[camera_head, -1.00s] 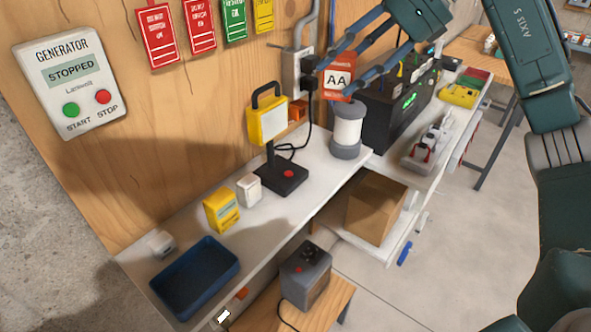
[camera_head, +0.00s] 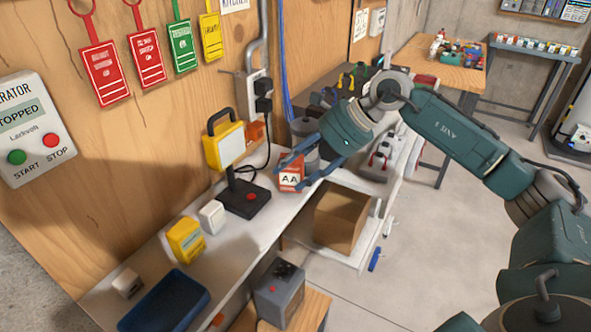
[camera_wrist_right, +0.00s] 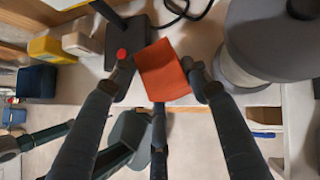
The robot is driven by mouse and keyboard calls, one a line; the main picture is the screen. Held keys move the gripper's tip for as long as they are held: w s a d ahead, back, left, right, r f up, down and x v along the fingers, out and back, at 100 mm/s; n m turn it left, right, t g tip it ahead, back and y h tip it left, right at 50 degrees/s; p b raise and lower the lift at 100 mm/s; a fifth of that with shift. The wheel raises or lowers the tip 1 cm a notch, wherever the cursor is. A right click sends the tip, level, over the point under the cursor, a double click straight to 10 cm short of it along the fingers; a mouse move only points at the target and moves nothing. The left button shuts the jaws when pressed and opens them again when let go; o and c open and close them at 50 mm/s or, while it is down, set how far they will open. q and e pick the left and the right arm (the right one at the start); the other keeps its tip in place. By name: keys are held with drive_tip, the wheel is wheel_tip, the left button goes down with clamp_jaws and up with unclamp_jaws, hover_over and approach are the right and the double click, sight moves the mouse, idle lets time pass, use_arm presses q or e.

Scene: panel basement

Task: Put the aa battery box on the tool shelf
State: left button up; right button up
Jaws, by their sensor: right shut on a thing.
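The AA battery box (camera_head: 290,179) is a small red-orange box with a white "AA" label. My right gripper (camera_head: 303,173) is shut on it, with fingers on both sides. In the right wrist view the box (camera_wrist_right: 163,72) sits between the fingertips (camera_wrist_right: 160,80), tilted in that picture. It is over the white shelf (camera_head: 238,238) along the wooden wall, between the lamp's base and the grey spool. I cannot tell whether its underside touches the shelf. My left gripper is not in view.
The yellow lamp (camera_head: 226,150) with a dark base stands just left of the box. The spool (camera_wrist_right: 265,45) is close on the other side. A white block (camera_head: 211,216), yellow box (camera_head: 186,239) and blue tray (camera_head: 165,303) stand further along. An open cardboard box (camera_head: 341,217) sits lower right.

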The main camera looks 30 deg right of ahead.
drive_tip(key=shift+f, duration=0.45)
drive_tip(key=shift+f, duration=0.1)
drive_tip(key=o, duration=1.3)
